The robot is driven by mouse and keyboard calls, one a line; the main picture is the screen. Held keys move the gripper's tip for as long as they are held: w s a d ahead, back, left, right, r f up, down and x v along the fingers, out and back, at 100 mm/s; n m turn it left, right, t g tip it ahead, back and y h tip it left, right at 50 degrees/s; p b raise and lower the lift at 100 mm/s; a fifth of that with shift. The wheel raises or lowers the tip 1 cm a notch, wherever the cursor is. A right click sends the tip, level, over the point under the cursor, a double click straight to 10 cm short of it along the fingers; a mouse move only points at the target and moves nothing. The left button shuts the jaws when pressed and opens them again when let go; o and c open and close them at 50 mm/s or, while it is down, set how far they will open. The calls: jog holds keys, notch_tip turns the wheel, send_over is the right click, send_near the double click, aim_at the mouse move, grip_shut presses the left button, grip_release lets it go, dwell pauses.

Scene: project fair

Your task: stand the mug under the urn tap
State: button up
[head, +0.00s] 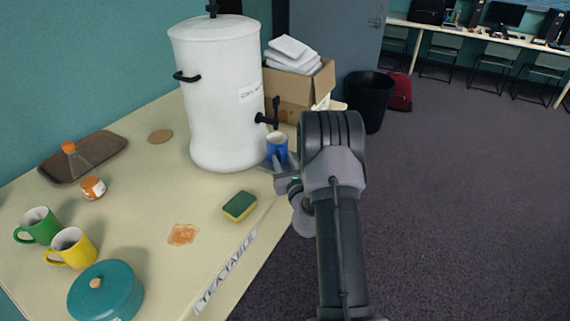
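The white urn (215,100) stands at the back of the table, its black tap (267,119) pointing right. A blue mug (277,146) is upright just below and slightly right of the tap, with its open top showing. My gripper (277,166) is at the near side of the blue mug, its fingers overlapping the mug's lower part. The mug's base and part of the fingers are hidden, so I cannot tell whether the fingers grip it or whether it rests on the table. A green mug (40,226) and a yellow mug (72,248) stand at the left.
A cardboard box (290,88) with white folded items is behind the tap. A black bin (367,103) stands beyond.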

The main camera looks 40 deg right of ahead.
jog(key=v, duration=1.2)
jog(key=w+a+r+n+t+y, duration=0.2)
jog(key=w+a+r+n+y, duration=0.3)
jog(key=a+r+y, duration=0.4)
jog(key=s+a+r+n+g+y, duration=0.1)
jog(key=a+r+n+g+y, duration=0.2)
jog(key=a, duration=0.5)
jog(key=s+a+r+n+g+y, duration=0.1)
jog(key=s+a+r+n+y, duration=0.1)
jog(key=a+n+y, duration=0.4)
jog(key=s+a+r+n+g+y, duration=0.1)
jog(key=a+r+n+g, duration=0.15)
jog(key=a, duration=0.65)
jog(key=s+a+n+g+h, duration=0.1)
jog(key=s+a+n+g, duration=0.45)
jog(key=s, duration=0.35)
jog(key=s+a+n+g+h, duration=0.1)
jog(key=s+a+n+g, duration=0.3)
jog(key=s+n, duration=0.35)
jog(key=s+d+r+n+t+h, duration=0.1)
jog(key=s+d+n+t+h, duration=0.2)
jog(key=d+n+h, duration=0.3)
jog(key=s+d+h, duration=0.1)
jog(key=d+h, duration=0.1)
jog(key=d, duration=0.1)
jog(key=shift+s+p, duration=0.3)
